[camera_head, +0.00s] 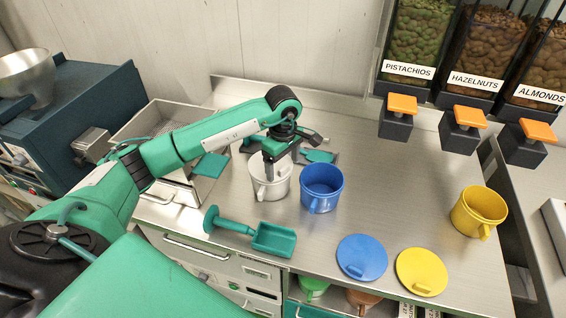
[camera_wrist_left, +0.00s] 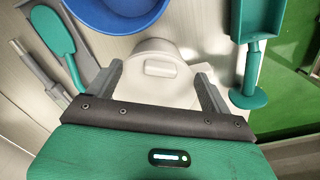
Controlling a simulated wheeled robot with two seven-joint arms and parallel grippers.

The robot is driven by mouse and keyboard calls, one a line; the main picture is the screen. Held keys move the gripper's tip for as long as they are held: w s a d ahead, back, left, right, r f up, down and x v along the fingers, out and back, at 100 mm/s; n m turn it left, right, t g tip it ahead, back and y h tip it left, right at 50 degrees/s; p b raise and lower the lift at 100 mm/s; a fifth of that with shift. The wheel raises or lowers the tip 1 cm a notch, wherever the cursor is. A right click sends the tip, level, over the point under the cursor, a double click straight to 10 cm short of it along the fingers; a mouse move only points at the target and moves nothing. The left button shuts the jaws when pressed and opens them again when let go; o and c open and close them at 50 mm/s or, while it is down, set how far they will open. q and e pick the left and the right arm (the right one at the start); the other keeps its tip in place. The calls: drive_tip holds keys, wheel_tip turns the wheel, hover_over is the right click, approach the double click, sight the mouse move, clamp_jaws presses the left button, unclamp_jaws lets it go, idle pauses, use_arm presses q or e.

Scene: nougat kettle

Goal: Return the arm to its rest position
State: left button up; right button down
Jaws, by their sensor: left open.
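My left arm reaches in from the left in the head view. Its gripper (camera_head: 283,165) is over the white pot (camera_head: 262,187), pointing down. In the left wrist view the gripper (camera_wrist_left: 160,74) is open, one finger on each side of the white lid's raised tab (camera_wrist_left: 160,68). The lid appears to sit on the white pot; nothing shows as gripped. The gripper partly hides the pot's top in the head view. The blue pot (camera_head: 322,190) stands open just right of the white one. My right gripper is not in view.
A green scoop (camera_head: 272,238) lies in front of the pots. A blue lid (camera_head: 362,258) and a yellow lid (camera_head: 421,272) lie flat near the front edge. A yellow pot (camera_head: 480,212) stands at the right. Nut dispensers (camera_head: 467,120) hang at the back right.

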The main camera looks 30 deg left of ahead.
use_arm(q)
drive_tip(key=shift+r+p, duration=0.3)
drive_tip(key=shift+r, duration=0.4)
drive_tip(key=shift+r+p, duration=1.05)
drive_tip(key=shift+r, duration=1.8)
